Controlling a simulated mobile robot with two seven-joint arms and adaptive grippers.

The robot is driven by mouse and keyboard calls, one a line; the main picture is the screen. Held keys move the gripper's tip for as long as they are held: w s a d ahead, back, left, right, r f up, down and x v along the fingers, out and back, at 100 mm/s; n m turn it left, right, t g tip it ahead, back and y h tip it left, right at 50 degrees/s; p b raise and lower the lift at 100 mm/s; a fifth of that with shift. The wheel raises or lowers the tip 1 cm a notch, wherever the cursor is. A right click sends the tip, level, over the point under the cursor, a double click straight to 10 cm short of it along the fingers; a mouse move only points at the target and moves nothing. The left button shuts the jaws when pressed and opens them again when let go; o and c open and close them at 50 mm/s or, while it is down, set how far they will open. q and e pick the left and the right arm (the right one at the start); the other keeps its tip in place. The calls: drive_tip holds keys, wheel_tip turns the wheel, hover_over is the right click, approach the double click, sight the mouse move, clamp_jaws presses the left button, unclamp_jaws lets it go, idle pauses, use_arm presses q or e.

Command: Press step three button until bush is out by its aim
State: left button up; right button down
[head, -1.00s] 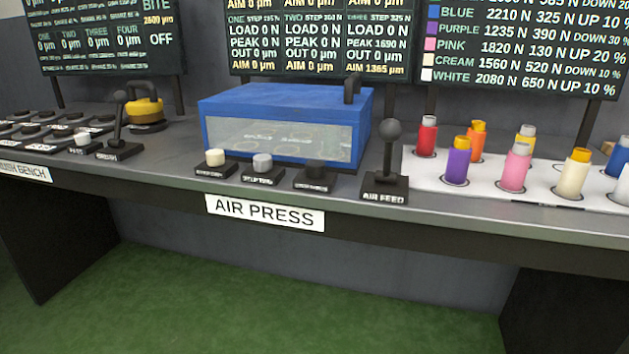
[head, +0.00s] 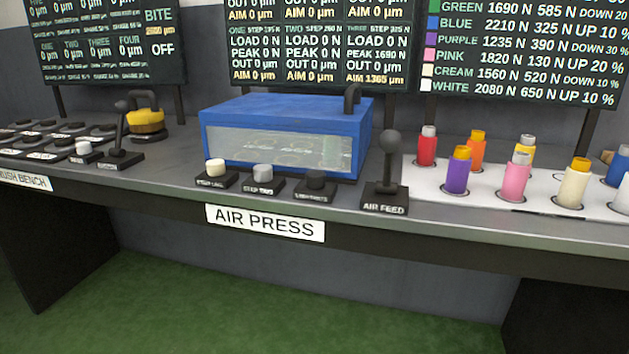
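The air press is a blue box with a clear front (head: 285,118); what sits inside is too dim to tell. In front stand three buttons: a cream one (head: 215,168), a grey one (head: 263,173) and a black one (head: 316,180) at the right, whose label is hard to read. The board (head: 320,50) above has a column headed THREE, with LOAD 0 N, PEAK 1690 N, OUT 0 µm and AIM 1365 µm. Neither of my grippers is in view.
An air feed lever (head: 390,165) with a dark ball knob stands right of the buttons. Coloured cylinders stand in a white rack (head: 425,185) at the right. Another lever (head: 119,130) and a yellow weight-like object (head: 146,120) are at the left. The bench's front edge is clear.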

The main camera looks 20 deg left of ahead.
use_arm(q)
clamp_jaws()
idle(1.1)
